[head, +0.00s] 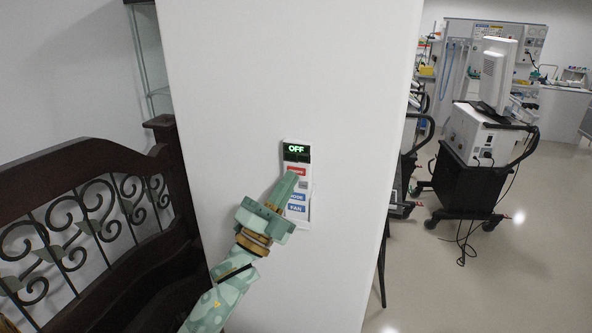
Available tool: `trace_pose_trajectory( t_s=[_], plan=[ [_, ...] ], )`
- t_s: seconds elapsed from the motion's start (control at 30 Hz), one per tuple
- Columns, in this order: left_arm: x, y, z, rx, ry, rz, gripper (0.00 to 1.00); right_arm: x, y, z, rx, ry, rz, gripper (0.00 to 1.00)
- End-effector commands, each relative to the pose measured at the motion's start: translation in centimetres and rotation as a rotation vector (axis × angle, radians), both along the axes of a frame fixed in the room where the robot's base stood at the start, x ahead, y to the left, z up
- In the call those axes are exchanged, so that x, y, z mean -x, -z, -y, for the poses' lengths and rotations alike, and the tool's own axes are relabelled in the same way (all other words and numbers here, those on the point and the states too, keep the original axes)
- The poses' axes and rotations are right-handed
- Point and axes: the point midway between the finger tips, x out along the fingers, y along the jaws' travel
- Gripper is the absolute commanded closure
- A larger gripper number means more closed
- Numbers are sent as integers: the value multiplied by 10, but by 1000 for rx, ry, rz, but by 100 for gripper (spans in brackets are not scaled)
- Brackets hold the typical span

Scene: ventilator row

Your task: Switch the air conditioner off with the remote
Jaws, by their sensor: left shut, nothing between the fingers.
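The remote (304,186) is a white panel upright on the white wall column. Its small dark display (296,150) reads "OFF" in green letters. Below the display are a red button (297,169), a grey patch and blue labels, one reading "FAN" and one partly covered. My left gripper (289,178) is shut and empty, its fingertips at or just in front of the red button. I cannot tell whether they touch it. The gripper hides part of the remote's left side. No air conditioner is in view. My right gripper is not in view.
A dark wooden bench (95,160) with scrolled ironwork stands close on the left. To the right of the column, a wheeled ventilator cart (470,180) with a monitor stands on open, pale floor. Its cables hang to the floor.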

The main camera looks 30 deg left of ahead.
Motion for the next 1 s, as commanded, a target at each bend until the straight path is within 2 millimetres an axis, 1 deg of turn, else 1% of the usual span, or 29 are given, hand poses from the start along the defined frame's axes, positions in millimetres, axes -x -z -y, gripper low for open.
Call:
trace_pose_trajectory(
  t_s=[0.17, 0.23, 0.6, 0.7, 1.0],
  plan=[
    [1, 0, 0, 0, 0, 0, 100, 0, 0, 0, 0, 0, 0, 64],
    [4, 0, 1, 1, 0, -1, 100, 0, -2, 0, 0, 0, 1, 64],
    [39, -1, 9, 0, -1, -1, 100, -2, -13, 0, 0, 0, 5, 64],
    [46, -1, 11, 1, -1, 0, 100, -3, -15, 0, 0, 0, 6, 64],
    [49, 0, 12, 1, -1, 0, 100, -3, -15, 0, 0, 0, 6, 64]
  ],
)
